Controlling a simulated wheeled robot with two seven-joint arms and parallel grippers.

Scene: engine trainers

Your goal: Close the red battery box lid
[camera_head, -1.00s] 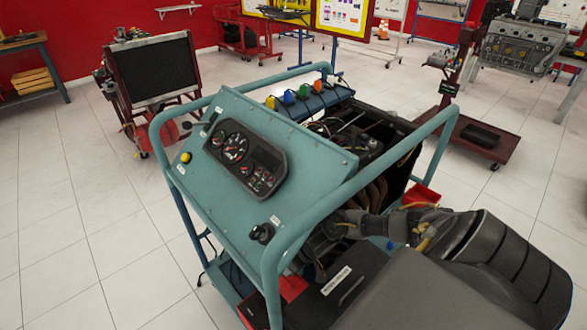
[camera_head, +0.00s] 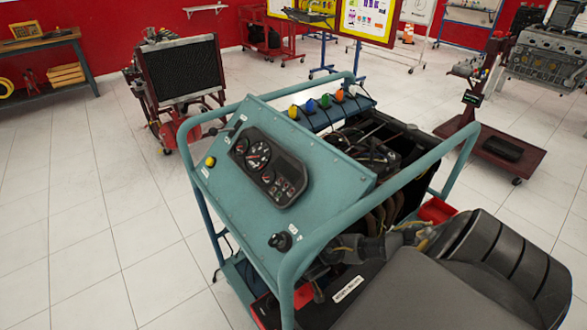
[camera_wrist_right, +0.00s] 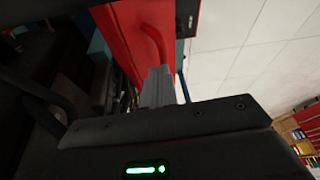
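The engine trainer (camera_head: 215,196) has a teal frame and a sloping gauge panel. Low at its near side, red parts (camera_head: 305,295) show beside a black surface with a white label (camera_head: 348,288). My arm covers much of this area, so the lid's angle is unclear. In the right wrist view a red box-like surface (camera_wrist_right: 125,22) with a curved red handle-like bar (camera_wrist_right: 153,40) fills the top middle. My right gripper (camera_wrist_right: 157,72) has its grey fingers close together at the bar's lower end. Whether they pinch it is unclear. My left gripper is out of view.
A red tray (camera_head: 436,211) sits on the trainer's right side. Open tiled floor (camera_head: 90,240) lies to the left.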

